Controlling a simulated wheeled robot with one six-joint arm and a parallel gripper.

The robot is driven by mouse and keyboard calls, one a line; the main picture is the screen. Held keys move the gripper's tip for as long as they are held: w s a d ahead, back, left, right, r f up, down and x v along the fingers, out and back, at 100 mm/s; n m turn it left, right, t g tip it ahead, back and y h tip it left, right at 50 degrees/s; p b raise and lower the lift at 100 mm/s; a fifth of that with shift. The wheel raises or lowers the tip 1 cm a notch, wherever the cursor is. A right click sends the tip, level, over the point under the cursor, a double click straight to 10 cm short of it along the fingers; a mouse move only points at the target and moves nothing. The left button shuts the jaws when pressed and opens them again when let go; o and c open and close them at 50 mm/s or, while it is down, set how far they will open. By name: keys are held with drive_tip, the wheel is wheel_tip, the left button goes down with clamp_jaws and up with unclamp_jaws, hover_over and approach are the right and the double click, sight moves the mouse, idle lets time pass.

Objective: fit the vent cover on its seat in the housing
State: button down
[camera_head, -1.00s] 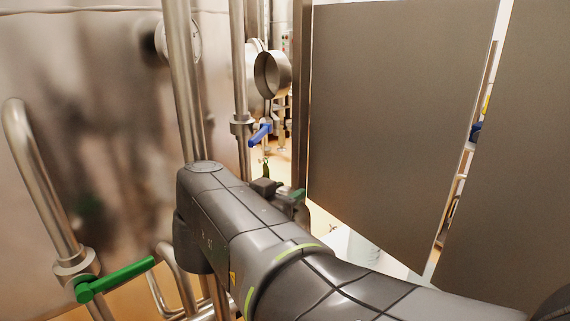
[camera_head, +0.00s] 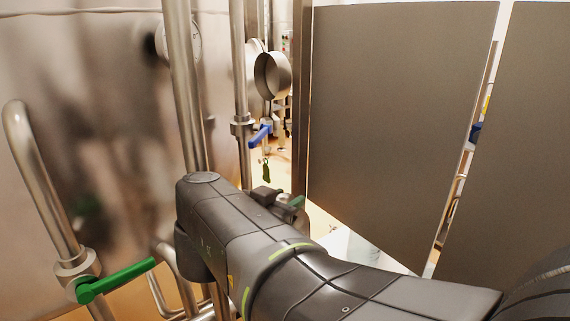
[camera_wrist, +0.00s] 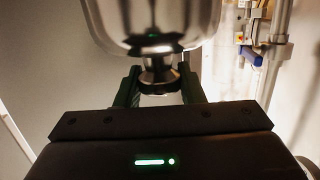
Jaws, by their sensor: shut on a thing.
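My gripper (camera_wrist: 158,82) shows in the wrist view with its two dark green fingers shut on the small dark metal knob of a shiny piece, which I take to be the vent cover (camera_wrist: 150,22). The cover's polished, rounded body fills the top middle of that view, just beyond the fingers. In the head view my arm hides the cover and most of the gripper. An open round metal collar (camera_head: 272,75) shows behind the pipes; I cannot tell whether it is the seat in the housing. No contact between cover and seat is visible.
Upright steel pipes (camera_head: 183,90) stand left of the arm, with a blue-handled valve (camera_head: 260,135) and a green-handled valve (camera_head: 115,281). A large grey-brown panel (camera_head: 400,120) stands at right. A narrow gap lies between pipes and panel.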

drive_tip(key=shift+f, duration=0.4)
drive_tip(key=shift+f, duration=0.35)
idle(0.3)
drive_tip(key=c, duration=0.9)
unclamp_jaws()
drive_tip(key=shift+b+v, duration=0.3)
drive_tip(key=shift+v, duration=6.6)
drive_tip(key=shift+r, duration=0.1)
drive_tip(key=shift+w, duration=0.1)
